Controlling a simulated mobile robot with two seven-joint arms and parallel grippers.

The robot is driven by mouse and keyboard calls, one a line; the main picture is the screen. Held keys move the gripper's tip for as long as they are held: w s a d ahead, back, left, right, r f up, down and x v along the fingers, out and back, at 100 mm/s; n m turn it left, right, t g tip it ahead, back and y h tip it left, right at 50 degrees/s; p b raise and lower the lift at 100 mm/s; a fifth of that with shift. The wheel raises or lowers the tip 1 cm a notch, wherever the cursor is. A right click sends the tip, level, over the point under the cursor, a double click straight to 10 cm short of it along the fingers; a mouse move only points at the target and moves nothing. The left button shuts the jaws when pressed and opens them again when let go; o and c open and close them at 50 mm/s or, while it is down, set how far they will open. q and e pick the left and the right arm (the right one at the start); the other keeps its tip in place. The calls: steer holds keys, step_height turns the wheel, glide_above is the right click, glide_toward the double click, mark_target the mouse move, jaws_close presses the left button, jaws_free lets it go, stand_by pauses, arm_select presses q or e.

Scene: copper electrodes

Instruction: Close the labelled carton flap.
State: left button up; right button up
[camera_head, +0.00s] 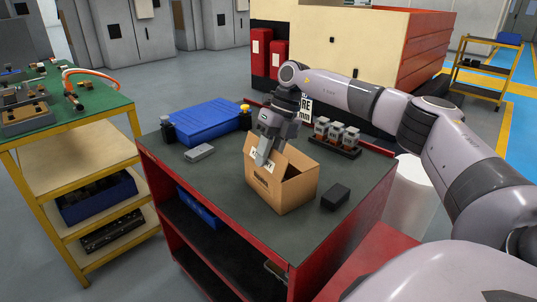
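An open brown cardboard carton (278,192) stands on the dark top of a red workbench. Its flap with a white printed label (253,152) stands up, tilted, at the carton's back left side. My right gripper (261,160) points down at this flap, and its fingers cover part of the label. I cannot tell whether the fingers are closed on the flap or only in front of it. My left gripper is not in view.
A blue bin (208,121) lies behind left, with a grey block (199,152) in front of it. A black block (335,197) sits right of the carton. A rack of grey parts (336,139) stands behind right. The bench's front left is clear.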

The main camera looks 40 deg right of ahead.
jaws_close()
steer(key=shift+d, duration=0.1)
steer(key=shift+d+f+y+p, duration=0.1)
steer(key=shift+d+y+p, duration=0.25)
steer(key=shift+y, duration=0.55)
steer(key=shift+d+f+y, duration=0.1)
steer(key=shift+f+y, duration=0.1)
steer(key=shift+y, duration=0.5)
steer(key=shift+d+f+t+y+b, duration=0.2)
steer(key=shift+y+b, duration=0.1)
steer(key=shift+y, duration=0.2)
steer(key=shift+d+f+t+y+b, duration=0.1)
steer(key=shift+t+y+b, duration=0.15)
steer(key=shift+y, duration=0.25)
steer(key=shift+d+f+y+b, duration=0.1)
steer(key=shift+y+b, duration=0.75)
steer(key=shift+y, duration=0.05)
